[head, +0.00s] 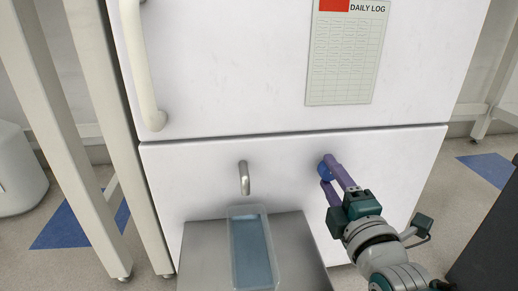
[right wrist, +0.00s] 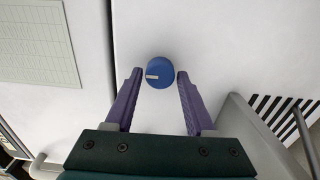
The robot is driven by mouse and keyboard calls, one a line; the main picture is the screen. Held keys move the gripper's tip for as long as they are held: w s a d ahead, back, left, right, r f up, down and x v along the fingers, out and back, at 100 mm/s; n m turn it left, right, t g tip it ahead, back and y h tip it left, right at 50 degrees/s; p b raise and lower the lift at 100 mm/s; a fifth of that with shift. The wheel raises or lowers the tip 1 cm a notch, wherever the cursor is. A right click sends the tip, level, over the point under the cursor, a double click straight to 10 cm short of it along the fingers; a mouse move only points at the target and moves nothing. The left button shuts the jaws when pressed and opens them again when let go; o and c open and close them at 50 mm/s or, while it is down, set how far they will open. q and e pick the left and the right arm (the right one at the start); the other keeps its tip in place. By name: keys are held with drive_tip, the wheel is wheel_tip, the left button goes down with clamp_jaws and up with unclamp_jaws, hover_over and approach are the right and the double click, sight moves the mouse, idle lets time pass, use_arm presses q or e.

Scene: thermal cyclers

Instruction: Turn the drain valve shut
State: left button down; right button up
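The drain valve is a round blue knob (right wrist: 161,72) on the white lower panel; a white mark on it points left in the right wrist view. In the head view the knob (head: 321,171) is partly hidden by my fingers. My right gripper (head: 326,169) has purple fingers and is open. In the right wrist view its fingertips (right wrist: 160,74) stand on either side of the knob, with a small gap on each side. A metal drain spout (head: 244,178) sticks out left of the knob. My left gripper is not in view.
A clear tub (head: 236,262) with bluish contents stands below the spout on a grey platform (head: 200,250). A white door with a handle (head: 141,65) and a daily log sheet (head: 345,60) is above. White frame legs (head: 60,130) stand at left.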

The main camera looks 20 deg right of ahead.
drive_tip(key=shift+o, duration=1.3)
drive_tip(key=shift+s+a+r+p, duration=0.1)
drive_tip(key=shift+s+p, duration=0.25)
drive_tip(key=p+v, duration=0.3)
drive_tip(key=v, duration=0.6)
drive_tip(key=shift+p, duration=0.35)
